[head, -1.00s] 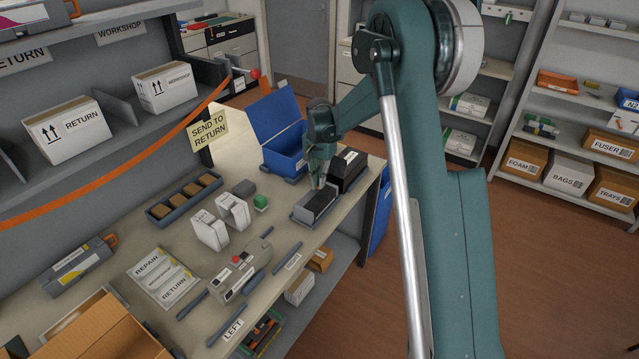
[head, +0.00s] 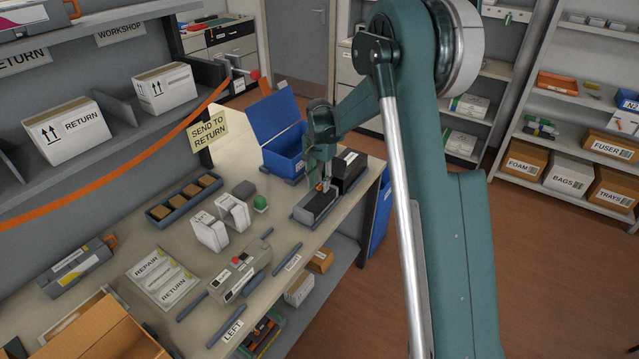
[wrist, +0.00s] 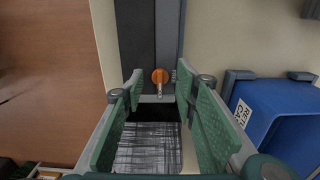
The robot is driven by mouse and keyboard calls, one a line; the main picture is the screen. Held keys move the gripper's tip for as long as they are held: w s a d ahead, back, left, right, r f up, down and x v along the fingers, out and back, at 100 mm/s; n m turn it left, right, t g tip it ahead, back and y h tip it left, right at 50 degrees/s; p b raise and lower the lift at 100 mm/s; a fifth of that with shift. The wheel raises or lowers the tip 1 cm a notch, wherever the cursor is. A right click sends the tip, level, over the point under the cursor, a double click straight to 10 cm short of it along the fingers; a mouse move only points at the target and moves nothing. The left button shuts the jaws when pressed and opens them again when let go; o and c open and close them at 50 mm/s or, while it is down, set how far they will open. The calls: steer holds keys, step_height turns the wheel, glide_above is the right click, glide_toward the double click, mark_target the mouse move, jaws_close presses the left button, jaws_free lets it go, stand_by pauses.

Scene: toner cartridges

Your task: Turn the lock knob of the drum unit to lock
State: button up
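The drum unit (head: 313,207) is a long dark grey block near the right front edge of the bench. Its orange lock knob (wrist: 160,76) has a pale pointer running toward the bottom of the wrist view. My gripper (wrist: 160,80) is open, its green-padded fingers apart on either side of the knob. In the wrist view, clear gaps show beside the knob; how far the tips are above it is hard to tell. In the head view, my gripper (head: 326,187) points down over the unit's far end and partly hides the knob.
A black box (head: 352,167) stands close behind the unit. An open blue bin (head: 284,152) is behind to the left, also in the wrist view (wrist: 275,120). White cartridges (head: 210,230) and a grey device with a red button (head: 238,277) are to the left. The bench edge is close on the right.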

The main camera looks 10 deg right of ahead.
mark_target(320, 186)
step_height(320, 186, up, 12)
stand_by(0.9)
stand_by(0.3)
steer(key=s+d+r+n+t, duration=0.1)
steer(key=s+r+n, duration=0.1)
steer(key=s+r, duration=0.45)
steer(key=s+r+n+t, duration=0.1)
steer(key=s+r, duration=0.3)
steer(key=s, duration=0.6)
steer(key=s+d+r+n+t, duration=0.1)
steer(key=s+r+n+t, duration=0.1)
steer(key=s+r, duration=0.45)
steer(key=s+f+n+t, duration=0.1)
steer(key=s+f+n, duration=0.1)
steer(key=s, duration=1)
steer(key=s+f+n+t, duration=0.2)
steer(key=s+f, duration=0.2)
steer(key=s, duration=0.9)
steer(key=shift+s+d, duration=0.25)
